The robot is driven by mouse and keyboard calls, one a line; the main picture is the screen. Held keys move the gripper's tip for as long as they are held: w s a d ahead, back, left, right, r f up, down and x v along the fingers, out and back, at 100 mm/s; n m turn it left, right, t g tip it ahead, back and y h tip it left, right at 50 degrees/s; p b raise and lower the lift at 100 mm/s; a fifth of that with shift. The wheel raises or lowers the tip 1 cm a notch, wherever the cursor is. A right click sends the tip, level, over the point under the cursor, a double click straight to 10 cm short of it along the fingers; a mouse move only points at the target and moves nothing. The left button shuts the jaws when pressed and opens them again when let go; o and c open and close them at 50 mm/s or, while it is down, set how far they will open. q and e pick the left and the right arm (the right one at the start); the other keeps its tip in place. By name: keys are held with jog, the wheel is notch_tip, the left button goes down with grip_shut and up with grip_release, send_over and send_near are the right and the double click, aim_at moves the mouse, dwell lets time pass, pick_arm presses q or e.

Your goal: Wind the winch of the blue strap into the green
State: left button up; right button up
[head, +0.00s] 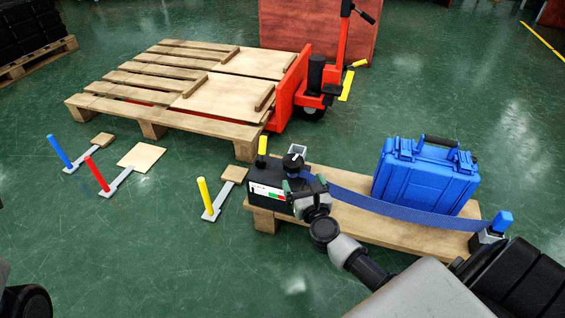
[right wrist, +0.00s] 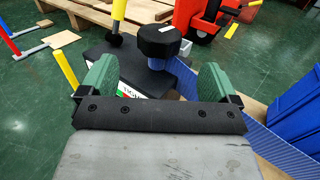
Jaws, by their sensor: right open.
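The winch is a black box (head: 262,173) with a label and a black knob (head: 293,161) on top, at the left end of a wooden board. The blue strap (head: 400,211) runs from it in a sagging curve past a blue case (head: 425,178) to a blue-topped post (head: 503,220). A green and red gauge (head: 276,196) shows on the box front; its reading is too small to tell. My right gripper (head: 305,184) is open at the winch. In the right wrist view its green fingers stand apart, with the knob (right wrist: 159,40) beyond and between them. My left gripper is not seen.
A yellow lever (head: 206,196), a red lever (head: 97,174) and a blue lever (head: 60,152) stand on the floor at left. A wooden pallet (head: 160,112) and a red pallet jack (head: 290,95) are behind.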

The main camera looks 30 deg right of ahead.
aim_at(293, 160)
jog(key=b+x, duration=0.2)
jog(key=x, duration=0.7)
jog(key=shift+w+b, duration=0.3)
jog(key=shift+b, duration=0.1)
jog(key=c, duration=0.9)
